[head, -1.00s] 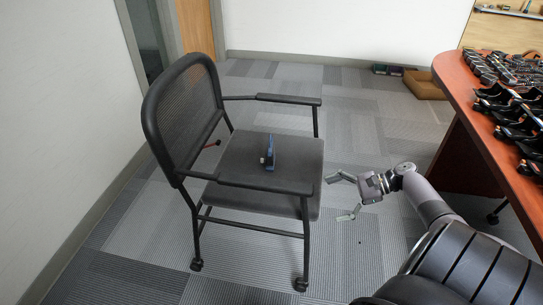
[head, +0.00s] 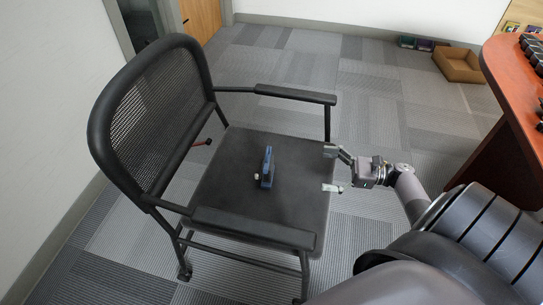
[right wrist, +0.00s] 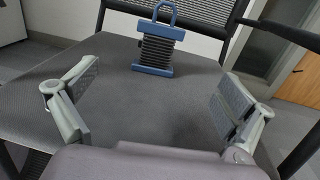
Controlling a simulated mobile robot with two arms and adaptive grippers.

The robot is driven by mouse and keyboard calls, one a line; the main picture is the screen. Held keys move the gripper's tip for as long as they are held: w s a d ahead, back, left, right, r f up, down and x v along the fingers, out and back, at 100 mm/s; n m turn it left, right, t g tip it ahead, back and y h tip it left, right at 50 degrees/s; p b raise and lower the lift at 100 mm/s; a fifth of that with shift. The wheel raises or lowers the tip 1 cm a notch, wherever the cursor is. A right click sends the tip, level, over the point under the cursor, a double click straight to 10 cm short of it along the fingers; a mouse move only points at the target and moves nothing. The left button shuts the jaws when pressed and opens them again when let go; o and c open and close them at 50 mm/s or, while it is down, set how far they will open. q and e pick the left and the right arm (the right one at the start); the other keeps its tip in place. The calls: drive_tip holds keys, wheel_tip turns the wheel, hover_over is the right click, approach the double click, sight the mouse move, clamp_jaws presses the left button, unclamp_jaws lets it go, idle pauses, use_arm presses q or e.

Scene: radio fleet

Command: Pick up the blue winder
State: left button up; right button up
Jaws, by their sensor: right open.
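The blue winder (head: 267,167) stands upright on the seat of the black chair (head: 225,190), near its middle. In the right wrist view the winder (right wrist: 158,45) shows a blue frame with a loop on top and a dark ribbed middle. It is ahead of my right gripper and between the lines of its fingers, apart from them. My right gripper (head: 332,170) is at the chair's right edge, open and empty. Its two spread fingers also show in the right wrist view (right wrist: 150,105). My left gripper is not in view.
The chair has armrests (head: 295,94) on both sides of the seat and a mesh backrest (head: 160,110) at the left. A red-brown table (head: 515,85) stands at the right. A brown box (head: 458,65) lies on the floor at the back. The seat around the winder is clear.

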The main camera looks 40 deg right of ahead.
sight(270, 162)
drive_tip(key=x, duration=1.2)
drive_tip(key=shift+a, duration=0.3)
drive_tip(key=x, duration=0.4)
drive_tip(key=shift+w+a+b, duration=0.15)
drive_tip(key=shift+w+b, duration=0.2)
drive_tip(key=shift+w, duration=0.1)
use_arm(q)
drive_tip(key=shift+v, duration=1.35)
use_arm(e)
drive_tip(key=c, duration=1.4)
